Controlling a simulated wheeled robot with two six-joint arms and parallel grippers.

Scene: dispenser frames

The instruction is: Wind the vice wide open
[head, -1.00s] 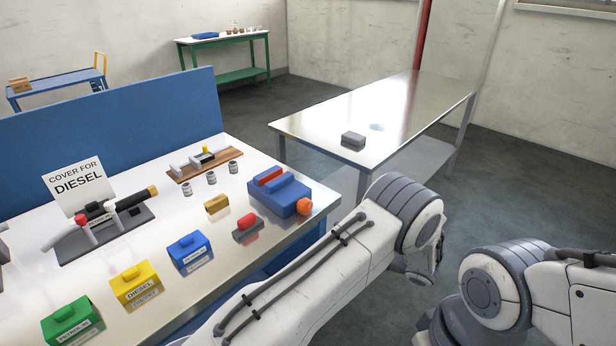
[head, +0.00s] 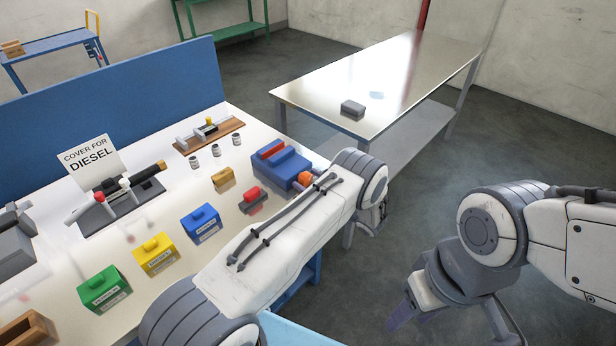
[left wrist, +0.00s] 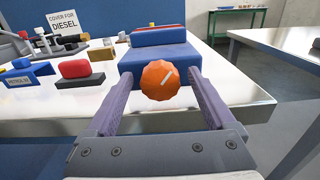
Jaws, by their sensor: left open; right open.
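The vice (head: 282,168) is a blue block at the right end of the bench, with a red jaw strip (head: 270,150) close to a raised blue jaw. In the head view that gripper is hidden by my arm. My right gripper (head: 450,325) is open and empty, low over the floor.
A red-topped block (head: 252,196), a brass block (head: 222,178), and blue (head: 201,222), yellow (head: 157,255) and green (head: 103,288) covers are on the bench. A metal table (head: 420,75) with a grey block (head: 352,109) stands beyond. The floor between is clear.

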